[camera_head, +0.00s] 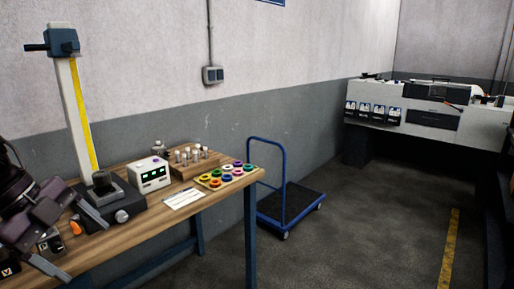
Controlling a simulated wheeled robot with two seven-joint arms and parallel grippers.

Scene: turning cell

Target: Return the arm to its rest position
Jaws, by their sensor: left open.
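My left gripper (88,252) comes in at the lower left edge, over the near left end of the wooden workbench (185,221). Its two dark grey fingers are spread wide apart and nothing is between them. The dark arm links behind it are cut off by the left edge of the picture. My right gripper is not in view.
Close by stand a height gauge (80,115), a white box with green displays (149,174), a wooden block of pins (190,162) and a tray of coloured rings (228,177). A blue cart (292,203) stands right of the bench. A lathe (430,118) is behind; the floor between is clear.

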